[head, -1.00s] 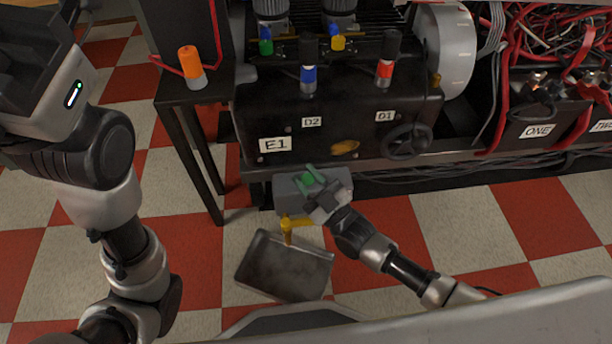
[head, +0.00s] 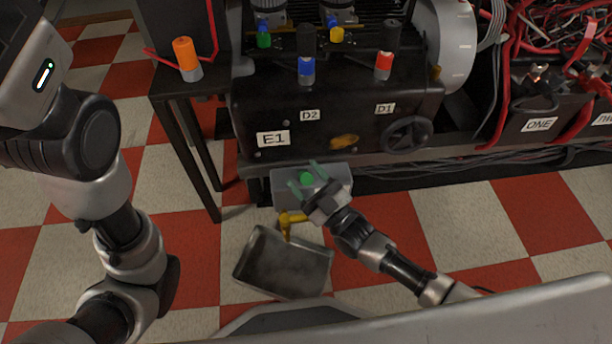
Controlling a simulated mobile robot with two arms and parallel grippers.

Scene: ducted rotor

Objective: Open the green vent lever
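A round green part (head: 306,178), perhaps the green vent lever's end, shows on top of the low grey box (head: 282,185) under the black machine. My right gripper (head: 307,179) reaches in over this box from the lower right. Its two greenish fingers stand apart, one on each side of the green part as seen from above. I cannot tell whether they touch it. Another small green part (head: 264,40) sits on top of the machine, at the back left. My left arm fills the left side, and its gripper is out of view.
A yellow handle (head: 290,218) sticks out at the grey box's front, above a dark grey tray or bin (head: 270,272) on the floor. The black machine (head: 370,115) with a handwheel (head: 408,135) stands just behind. An orange-capped part (head: 186,52) stands on the side table.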

